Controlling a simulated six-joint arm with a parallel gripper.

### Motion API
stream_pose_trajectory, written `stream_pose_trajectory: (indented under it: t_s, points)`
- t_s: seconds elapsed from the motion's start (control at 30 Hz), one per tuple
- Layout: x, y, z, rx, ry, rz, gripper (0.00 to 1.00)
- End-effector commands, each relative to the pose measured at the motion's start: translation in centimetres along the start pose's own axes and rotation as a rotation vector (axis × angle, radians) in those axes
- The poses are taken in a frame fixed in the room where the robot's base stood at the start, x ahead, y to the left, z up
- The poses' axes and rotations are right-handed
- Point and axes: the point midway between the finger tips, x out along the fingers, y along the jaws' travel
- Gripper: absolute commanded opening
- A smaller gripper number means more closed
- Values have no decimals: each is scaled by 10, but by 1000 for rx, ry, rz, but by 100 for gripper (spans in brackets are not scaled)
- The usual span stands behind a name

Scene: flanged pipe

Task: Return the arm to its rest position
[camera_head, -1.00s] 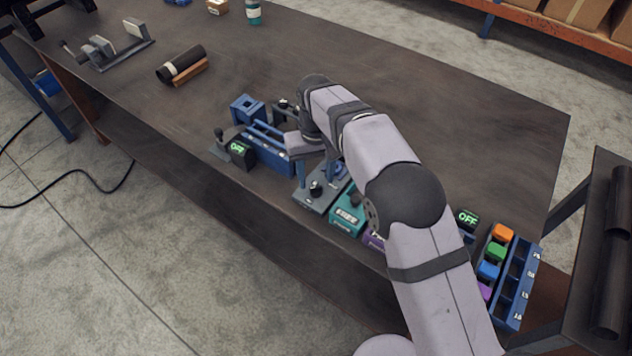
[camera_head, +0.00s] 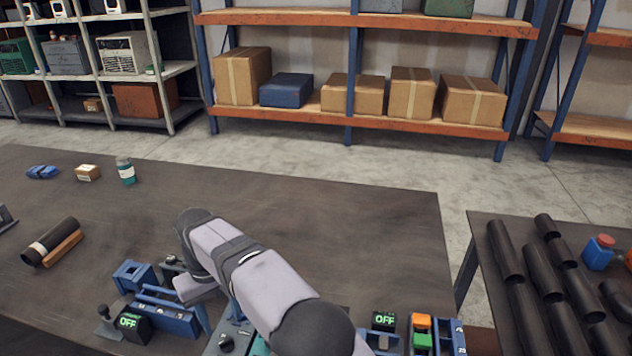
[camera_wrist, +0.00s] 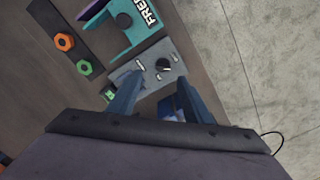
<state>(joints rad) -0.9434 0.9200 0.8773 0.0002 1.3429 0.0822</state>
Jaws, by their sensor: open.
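My gripper (camera_wrist: 160,82) shows in the wrist view with its two blue fingers apart. It is over a grey plate (camera_wrist: 148,73) with a black knob (camera_wrist: 163,64). A blue part shows low between the fingers; I cannot tell whether they touch it. In the head view my arm reaches over the bench (camera_head: 340,225), bent, with its wrist above the row of fixtures along the front edge. The fingers are mostly hidden there behind my arm. A blue fixture (camera_head: 165,312) stands just left of my wrist.
A teal block (camera_wrist: 128,38), an orange nut (camera_wrist: 64,42) and a green nut (camera_wrist: 84,67) lie near the gripper. A dark pipe (camera_head: 50,240) rests at left. A side table with several pipes (camera_head: 525,310) stands right. The bench's back middle is clear.

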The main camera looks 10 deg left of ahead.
Motion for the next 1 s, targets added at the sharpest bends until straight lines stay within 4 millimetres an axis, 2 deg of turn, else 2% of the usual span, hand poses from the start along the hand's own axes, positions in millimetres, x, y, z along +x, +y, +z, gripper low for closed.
stream_pose_trajectory:
  t_s: [0.17,0.27,0.37,0.5,0.57,0.7,0.83,1.0]
  points:
    - [-8,45,15,74,0,1,45]
    - [-13,83,33,141,1,1,45]
    - [-18,124,61,218,0,1,45]
    - [-21,174,111,329,3,1,45]
    - [-21,191,136,378,3,2,45]
    - [-18,222,198,490,3,2,45]
    - [-12,237,259,593,3,3,45]
    - [0,238,333,718,3,3,45]
